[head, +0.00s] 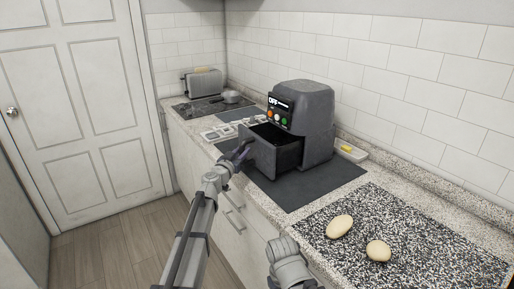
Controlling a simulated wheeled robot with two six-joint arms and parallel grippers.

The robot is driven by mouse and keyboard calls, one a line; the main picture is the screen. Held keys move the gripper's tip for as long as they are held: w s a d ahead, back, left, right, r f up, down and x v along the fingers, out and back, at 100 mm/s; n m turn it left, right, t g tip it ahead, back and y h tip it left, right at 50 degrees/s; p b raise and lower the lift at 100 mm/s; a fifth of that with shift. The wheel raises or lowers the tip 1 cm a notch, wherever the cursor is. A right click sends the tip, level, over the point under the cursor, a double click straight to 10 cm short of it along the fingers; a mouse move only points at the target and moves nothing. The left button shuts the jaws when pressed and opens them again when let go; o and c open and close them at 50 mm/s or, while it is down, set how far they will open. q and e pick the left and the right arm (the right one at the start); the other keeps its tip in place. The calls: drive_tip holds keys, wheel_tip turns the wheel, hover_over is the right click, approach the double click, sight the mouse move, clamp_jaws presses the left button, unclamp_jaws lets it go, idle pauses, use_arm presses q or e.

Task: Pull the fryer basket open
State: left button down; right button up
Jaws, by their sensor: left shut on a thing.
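The dark grey air fryer (311,108) stands on a dark mat on the counter, with a lit display and coloured buttons on its front. Its fryer basket (277,160) is pulled out toward the counter's front edge, and its open top shows a dark inside. My left gripper (243,151) is at the front of the basket, shut on the basket's handle, which the gripper largely hides. My right arm shows at the bottom of the head view, but its gripper cannot be made out.
Two pale potato-like items (339,227) lie on a speckled board (420,245) at the right. A toaster (204,83) and a pan (231,97) stand at the back left. A small white tray (352,154) is right of the fryer. Drawers are below the counter.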

use_arm(q)
drive_tip(key=shift+s+a, duration=0.55)
drive_tip(key=shift+a, duration=0.3)
drive_tip(key=c, duration=0.6)
unclamp_jaws()
drive_tip(key=v, duration=0.7)
drive_tip(key=shift+s+a, duration=0.1)
drive_tip(key=shift+s, duration=0.3)
